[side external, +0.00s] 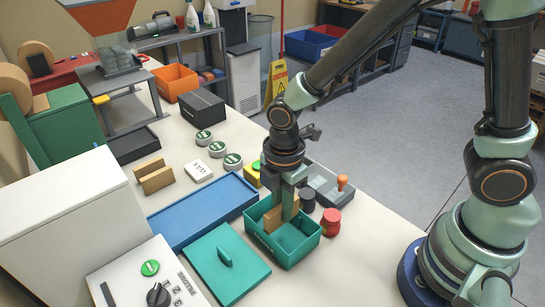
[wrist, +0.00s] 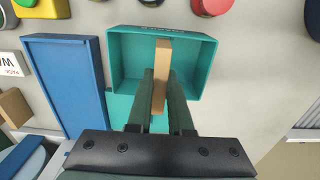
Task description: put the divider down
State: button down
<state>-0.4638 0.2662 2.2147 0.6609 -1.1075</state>
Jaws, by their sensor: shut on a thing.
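The tan divider (wrist: 162,60) is between the two fingers of my gripper (wrist: 162,82) in the wrist view, upright and within the teal box (wrist: 124,58). In the side external view the divider (side external: 271,222) shows partly behind my gripper (side external: 288,212), which reaches down into the teal box (side external: 298,257). My gripper is shut on the divider. The divider runs along the box's middle in the wrist view, with free space on both sides. Its lower edge is hidden, so I cannot tell whether it touches the box floor.
A teal lid (side external: 228,266) and a blue tray (side external: 201,212) lie left of the box. A red knob-like piece (side external: 330,222), a dark jar (side external: 307,200) and a grey tray (side external: 320,182) stand close on its right and behind. Tan blocks (side external: 153,178) stand farther left.

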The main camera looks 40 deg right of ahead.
aim_at(281, 222)
jog(key=shift+f, duration=2.3)
jog(key=c, duration=0.8)
grip_release()
jog(key=shift+f, duration=0.15)
jog(key=shift+c, duration=0.2)
notch_tip(281, 222, up, 11)
jog(key=shift+r, duration=0.15)
jog(key=shift+d+r, duration=0.1)
jog(key=shift+r, duration=0.5)
jog(key=d+r+m+t, duration=0.2)
jog(key=d+r+m, duration=0.3)
jog(key=d+m, duration=0.2)
jog(key=s+d+r+m+t, duration=0.1)
jog(key=d+r+m+t, duration=0.2)
jog(key=m, duration=0.8)
jog(key=d+r, duration=0.2)
jog(key=d, duration=0.2)
jog(key=shift+s+d+r+t, duration=0.25)
jog(key=shift+d+r+t, duration=0.05)
jog(key=shift+d, duration=0.1)
